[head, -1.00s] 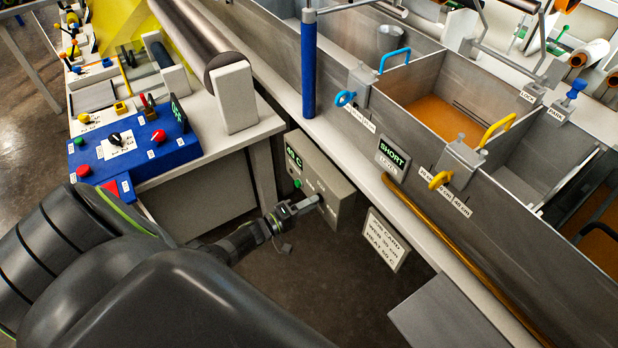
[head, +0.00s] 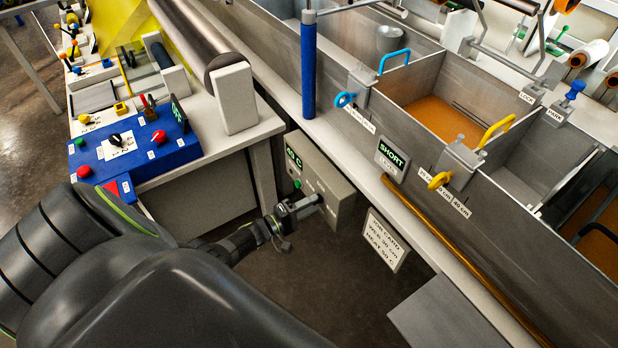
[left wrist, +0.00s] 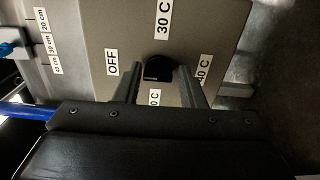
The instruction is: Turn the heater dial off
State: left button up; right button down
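The heater box (head: 318,180) is a grey box under the edge of the bath, with a green readout and a green lamp on its front. In the left wrist view its panel (left wrist: 95,35) carries a black dial (left wrist: 157,66). The label OFF is left of the dial, 30 C above, 40 C to the right, and a partly hidden label below. My left gripper (head: 308,203) is at the panel. In the left wrist view its fingers (left wrist: 157,80) are apart, one on each side of the dial; I cannot tell whether they touch it. My right gripper is not in view.
A job card (head: 385,240) hangs right of the heater box. A brass-coloured rail (head: 450,250) runs along the bath's lower front. A blue control console (head: 130,150) stands on the bench at left. The floor below the box is clear.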

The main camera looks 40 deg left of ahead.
pick_arm(q)
jog(key=shift+o, duration=1.3)
jog(key=shift+r, duration=0.1)
jog(key=v, duration=1.7)
jog(key=shift+s, duration=0.15)
jog(key=s+f+m+g+y, duration=0.3)
jog(key=s+f+g+y, duration=0.15)
jog(key=f, duration=0.45)
jog(key=s+f+m+g+y, duration=0.35)
jog(key=s+f, duration=0.25)
jog(key=f, duration=0.3)
jog(key=s+d+f+m+g, duration=0.3)
jog(key=s+d+f, duration=0.1)
jog(key=s, duration=0.5)
jog(key=s+d+f+m+g, duration=0.3)
jog(key=s+d+f+g, duration=0.1)
jog(key=s, duration=0.4)
jog(key=shift+s+d+m, duration=0.35)
jog(key=shift+d, duration=0.15)
jog(key=shift+f, duration=0.15)
